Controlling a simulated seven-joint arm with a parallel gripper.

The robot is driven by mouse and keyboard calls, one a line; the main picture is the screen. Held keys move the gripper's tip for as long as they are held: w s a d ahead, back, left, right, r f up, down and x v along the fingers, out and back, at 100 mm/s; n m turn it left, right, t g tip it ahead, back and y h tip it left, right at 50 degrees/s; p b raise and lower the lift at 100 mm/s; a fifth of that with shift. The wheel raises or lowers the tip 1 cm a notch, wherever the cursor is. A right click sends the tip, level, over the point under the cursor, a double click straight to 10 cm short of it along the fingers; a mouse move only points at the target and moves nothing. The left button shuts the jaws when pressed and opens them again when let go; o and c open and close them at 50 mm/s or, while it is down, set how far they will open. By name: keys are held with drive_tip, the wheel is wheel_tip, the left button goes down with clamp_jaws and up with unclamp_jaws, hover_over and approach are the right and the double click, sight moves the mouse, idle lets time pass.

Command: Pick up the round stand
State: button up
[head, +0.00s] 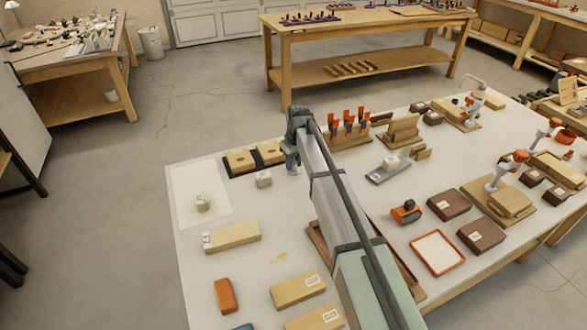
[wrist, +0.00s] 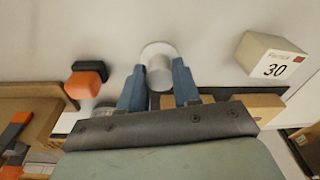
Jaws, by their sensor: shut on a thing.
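In the wrist view the round stand (wrist: 158,66) is a pale grey-white piece with a wide round disc and a narrower cylindrical part. The two blue-grey fingers of my gripper (wrist: 158,88) are shut on it, one on each side. In the head view my gripper (head: 291,160) is over the far part of the pale table (head: 240,280), and I cannot make out the stand there. I cannot tell whether the stand touches the table.
A block marked 30 (wrist: 271,62) is close beside my gripper. An orange and black object (wrist: 87,80) lies on the other side. Wooden blocks on a dark base (head: 255,158) and a wooden rack with orange-handled tools (head: 350,132) flank my gripper.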

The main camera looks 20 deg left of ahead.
drive_tip(key=shift+c, duration=0.8)
drive_tip(key=shift+r, duration=0.1)
